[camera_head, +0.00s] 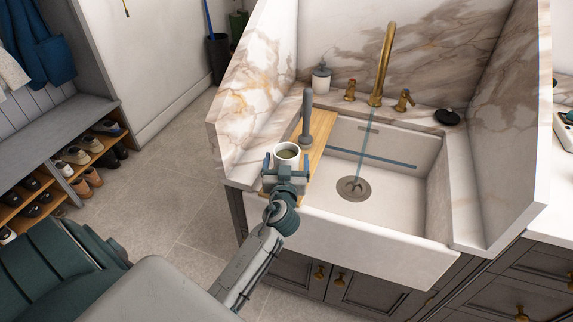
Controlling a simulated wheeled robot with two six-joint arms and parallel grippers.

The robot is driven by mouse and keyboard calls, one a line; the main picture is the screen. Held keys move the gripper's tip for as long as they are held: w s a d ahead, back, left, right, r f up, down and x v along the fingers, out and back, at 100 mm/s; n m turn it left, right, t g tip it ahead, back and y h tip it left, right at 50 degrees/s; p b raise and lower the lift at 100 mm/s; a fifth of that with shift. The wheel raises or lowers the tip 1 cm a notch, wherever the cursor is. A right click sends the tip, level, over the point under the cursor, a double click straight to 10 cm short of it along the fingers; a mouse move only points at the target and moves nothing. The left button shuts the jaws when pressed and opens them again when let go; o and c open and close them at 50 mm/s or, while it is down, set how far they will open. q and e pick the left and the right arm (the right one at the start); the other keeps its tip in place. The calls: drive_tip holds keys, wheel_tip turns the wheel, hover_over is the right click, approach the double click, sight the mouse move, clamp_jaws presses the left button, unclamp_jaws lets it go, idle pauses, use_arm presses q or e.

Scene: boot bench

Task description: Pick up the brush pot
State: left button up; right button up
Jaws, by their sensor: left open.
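A small white pot (287,148), greenish inside, looks to be the brush pot. It stands upright at the near end of a wooden board (322,127) on the left side of the sink. My left gripper (286,162) is open at the pot's near side, with a finger to its left and another to its right. The pot's lower part is hidden by the gripper, and I cannot tell whether the fingers touch it. A grey long-handled brush (306,117) stands upright just behind the pot. My right gripper is not in view.
The white sink (400,165) has a drain (353,188) and a brass tap (382,65). A marble side panel (245,90) rises at the left. A black dish (447,116) sits at the right rear.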

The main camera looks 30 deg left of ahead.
use_arm(q)
drive_tip(key=shift+r, duration=0.1)
drive_tip(key=c, duration=1.4)
drive_tip(key=shift+c, duration=0.2)
drive_tip(key=shift+w+r, duration=0.1)
drive_tip(key=shift+r, duration=0.05)
